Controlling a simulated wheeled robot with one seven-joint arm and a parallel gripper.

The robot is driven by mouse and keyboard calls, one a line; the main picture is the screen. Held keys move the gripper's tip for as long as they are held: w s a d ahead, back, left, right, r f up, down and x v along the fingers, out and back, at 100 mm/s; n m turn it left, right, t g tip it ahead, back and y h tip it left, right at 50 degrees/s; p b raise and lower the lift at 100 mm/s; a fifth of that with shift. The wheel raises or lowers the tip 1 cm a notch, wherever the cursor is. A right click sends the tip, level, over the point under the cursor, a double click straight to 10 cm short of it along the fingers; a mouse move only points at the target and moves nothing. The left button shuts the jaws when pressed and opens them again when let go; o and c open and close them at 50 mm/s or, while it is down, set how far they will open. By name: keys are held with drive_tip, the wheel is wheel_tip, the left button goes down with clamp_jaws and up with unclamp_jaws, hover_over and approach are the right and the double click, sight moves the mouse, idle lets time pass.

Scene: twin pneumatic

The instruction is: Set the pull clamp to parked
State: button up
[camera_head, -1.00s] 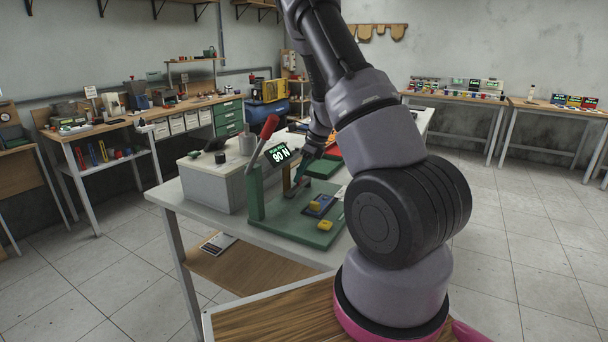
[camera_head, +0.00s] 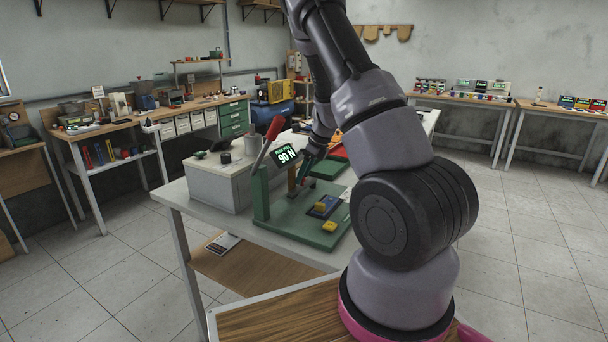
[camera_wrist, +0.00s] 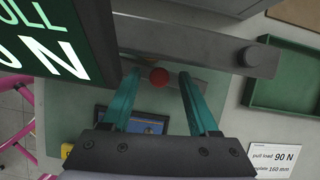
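The pull clamp is a green fixture (camera_head: 305,232) with an upright post, a red lever handle (camera_head: 269,138) tilted up to the right, and a display (camera_head: 286,155) reading 90 N. The display also shows large at upper left of the wrist view (camera_wrist: 42,40). My gripper (camera_head: 304,177) is beside the display, partly hidden by my arm in the head view. In the wrist view its two teal fingers (camera_wrist: 158,82) are apart.
A grey box (camera_head: 220,180) stands left of the fixture. A green tray (camera_wrist: 247,85) and a printed card (camera_wrist: 278,159) lie to the right in the wrist view.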

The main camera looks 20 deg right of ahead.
drive_tip(key=v, duration=1)
drive_tip(key=shift+r, duration=0.4)
